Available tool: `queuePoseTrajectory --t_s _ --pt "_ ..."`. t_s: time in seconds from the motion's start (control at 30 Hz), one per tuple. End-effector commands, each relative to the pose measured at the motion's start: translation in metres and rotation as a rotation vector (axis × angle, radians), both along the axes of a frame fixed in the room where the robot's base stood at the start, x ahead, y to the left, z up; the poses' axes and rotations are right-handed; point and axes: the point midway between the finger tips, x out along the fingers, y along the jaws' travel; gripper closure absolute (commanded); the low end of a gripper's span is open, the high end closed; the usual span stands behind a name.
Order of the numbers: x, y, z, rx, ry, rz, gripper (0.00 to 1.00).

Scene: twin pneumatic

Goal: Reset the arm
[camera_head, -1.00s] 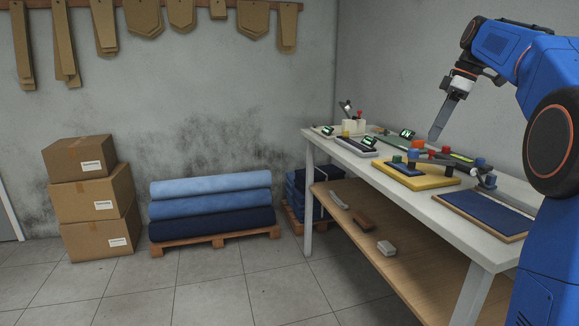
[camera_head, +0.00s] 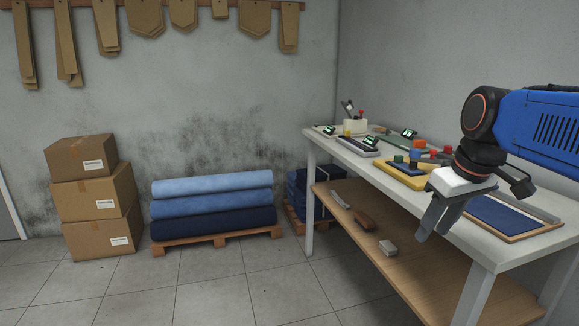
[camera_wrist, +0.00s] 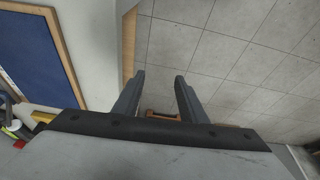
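My gripper (camera_head: 434,222) hangs at the near side of the workbench, its two grey fingers pointing down past the front edge. In the wrist view my gripper (camera_wrist: 160,80) shows two fingers well apart with nothing between them and tiled floor beyond. It is open and empty. My blue arm reaches in from the right edge of the head view.
The white workbench (camera_head: 488,250) holds a blue mat in a wooden frame (camera_head: 500,214), a yellow fixture (camera_head: 400,178) and small devices with green displays. A lower wooden shelf (camera_head: 430,268) carries small items. Boxes (camera_head: 95,195) and fabric rolls (camera_head: 212,203) stand along the wall; the floor between is clear.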

Motion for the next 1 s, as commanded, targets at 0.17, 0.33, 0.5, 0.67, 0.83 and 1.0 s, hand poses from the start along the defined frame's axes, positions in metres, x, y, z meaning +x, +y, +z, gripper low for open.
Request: queuePoseTrajectory --t_s 0.17,0.33,0.5,0.67,0.83,1.0 --pt "-0.05 0.009 -0.048 0.004 -0.032 -0.108 0.62" --pt "-0.092 0.013 -0.097 0.016 -0.066 -0.21 0.62" --pt "-0.121 0.014 -0.136 0.03 -0.095 -0.283 0.62" --pt "-0.133 0.014 -0.155 0.038 -0.11 -0.317 0.62" --pt "-0.135 0.014 -0.158 0.041 -0.112 -0.325 0.62" --pt "-0.135 0.014 -0.158 0.04 -0.111 -0.324 0.62"
